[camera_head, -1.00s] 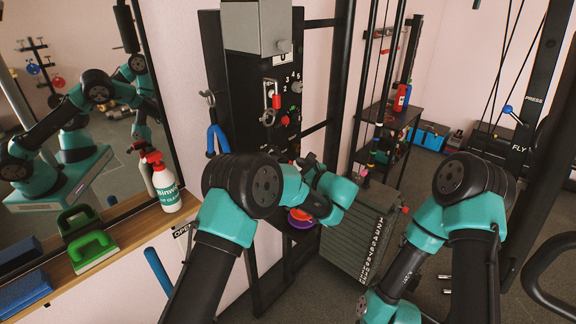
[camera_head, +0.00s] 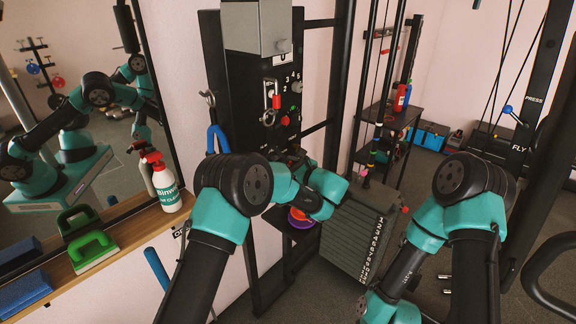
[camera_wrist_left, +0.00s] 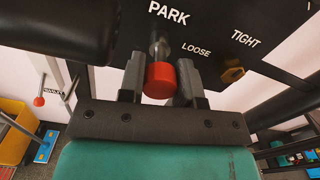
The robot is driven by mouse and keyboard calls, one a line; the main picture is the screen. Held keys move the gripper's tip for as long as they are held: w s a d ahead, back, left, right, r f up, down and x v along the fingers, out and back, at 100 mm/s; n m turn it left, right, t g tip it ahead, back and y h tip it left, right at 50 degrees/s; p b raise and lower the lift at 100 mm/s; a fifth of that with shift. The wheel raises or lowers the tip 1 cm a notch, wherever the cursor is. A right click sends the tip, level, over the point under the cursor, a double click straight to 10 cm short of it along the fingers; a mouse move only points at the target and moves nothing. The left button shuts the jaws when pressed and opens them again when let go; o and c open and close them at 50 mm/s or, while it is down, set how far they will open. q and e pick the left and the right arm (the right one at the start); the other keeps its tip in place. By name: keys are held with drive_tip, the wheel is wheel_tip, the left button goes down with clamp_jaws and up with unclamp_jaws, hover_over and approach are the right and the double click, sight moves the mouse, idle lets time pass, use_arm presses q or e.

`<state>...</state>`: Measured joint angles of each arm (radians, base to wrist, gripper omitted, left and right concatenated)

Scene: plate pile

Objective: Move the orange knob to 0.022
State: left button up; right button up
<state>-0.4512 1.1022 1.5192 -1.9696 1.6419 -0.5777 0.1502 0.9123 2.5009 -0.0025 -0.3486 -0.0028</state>
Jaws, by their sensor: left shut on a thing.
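In the left wrist view, a red knob (camera_wrist_left: 160,80) on a short metal stem sits below the word PARK on a black panel (camera_wrist_left: 208,25). My left gripper (camera_wrist_left: 158,66) is shut on this red knob, one finger on each side. An amber-orange hexagonal piece (camera_wrist_left: 232,74) is on the panel to the right, near the words LOOSE and TIGHT, apart from the fingers. In the head view, my left wrist (camera_head: 322,192) hides the gripper and the knob. My right arm (camera_head: 440,220) is at the right; its gripper is out of the picture.
A grey weight stack (camera_head: 360,232) stands just right of my left wrist. A black upright (camera_head: 238,95) holds controls and a blue hook (camera_head: 217,140). A shelf (camera_head: 130,240) with a spray bottle (camera_head: 168,190) and a green brush (camera_head: 92,249) is at the left.

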use_arm(q)
clamp_jaws()
drive_tip(key=shift+x, duration=1.25)
drive_tip(key=o, duration=0.7)
unclamp_jaws()
drive_tip(key=shift+o, duration=0.2)
drive_tip(key=v, duration=1.7)
drive_tip(key=shift+s, duration=0.15)
drive_tip(key=shift+d, duration=0.1)
